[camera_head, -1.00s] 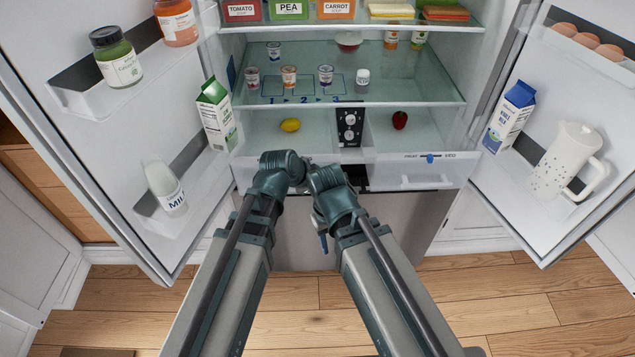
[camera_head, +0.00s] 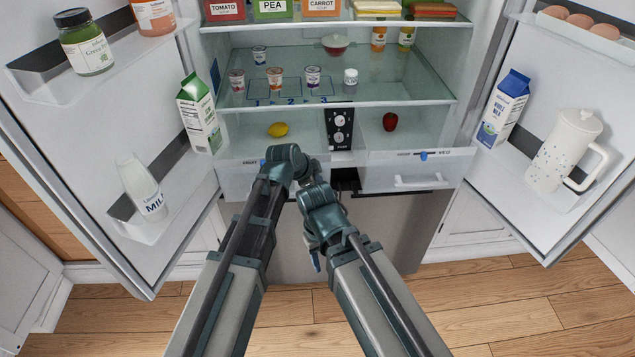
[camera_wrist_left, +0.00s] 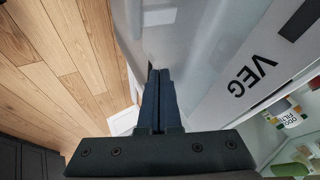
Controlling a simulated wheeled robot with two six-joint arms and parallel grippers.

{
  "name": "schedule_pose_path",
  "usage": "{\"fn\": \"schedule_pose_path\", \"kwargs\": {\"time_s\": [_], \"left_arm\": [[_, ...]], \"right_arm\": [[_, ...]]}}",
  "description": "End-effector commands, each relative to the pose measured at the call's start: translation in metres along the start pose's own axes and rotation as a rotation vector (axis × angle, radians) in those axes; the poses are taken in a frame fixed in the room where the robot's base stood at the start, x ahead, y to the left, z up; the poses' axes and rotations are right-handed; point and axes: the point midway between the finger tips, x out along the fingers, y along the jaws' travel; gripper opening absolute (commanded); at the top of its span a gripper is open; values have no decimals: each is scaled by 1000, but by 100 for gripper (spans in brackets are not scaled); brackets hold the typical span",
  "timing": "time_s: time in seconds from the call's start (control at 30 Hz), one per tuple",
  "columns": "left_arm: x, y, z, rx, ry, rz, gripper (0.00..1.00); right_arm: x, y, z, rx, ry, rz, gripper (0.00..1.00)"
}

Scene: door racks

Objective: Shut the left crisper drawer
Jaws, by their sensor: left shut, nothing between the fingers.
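The left crisper drawer (camera_head: 236,182) is a pale, see-through drawer low in the fridge, at the left. Its front lies close to level with the right drawer; I cannot tell how far out it is. My left gripper (camera_head: 306,168) is at the right end of this front, largely hidden by its own wrist. In the left wrist view its dark fingers (camera_wrist_left: 159,100) are together and empty, close to a pale drawer front marked VEG (camera_wrist_left: 254,76); contact is unclear. My right gripper (camera_head: 315,260) points down in front of the fridge, lower down; its jaws are unclear.
The right drawer (camera_head: 424,182) has a white handle. A lemon (camera_head: 278,129) and a red item (camera_head: 390,121) show behind the drawer fronts. Open doors flank me, with a milk bottle (camera_head: 142,188) at left and a white jug (camera_head: 566,150) at right. A dark gap (camera_head: 345,180) separates the drawers.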

Motion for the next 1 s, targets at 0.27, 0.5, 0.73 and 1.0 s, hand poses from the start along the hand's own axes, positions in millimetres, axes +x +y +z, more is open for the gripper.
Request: {"fn": "schedule_pose_path", "kwargs": {"time_s": [0.27,0.5,0.73,1.0], "left_arm": [[3,-5,0,0,0,0,0],[23,-43,-1,-1,1,-1,0],[52,-97,-1,0,0,-1,0],[82,-153,-1,-1,0,0,0]], "right_arm": [[0,0,0,0,0,0,50],[0,0,0,0,0,0,50],[0,0,0,0,0,0,50],[0,0,0,0,0,0,50]]}}
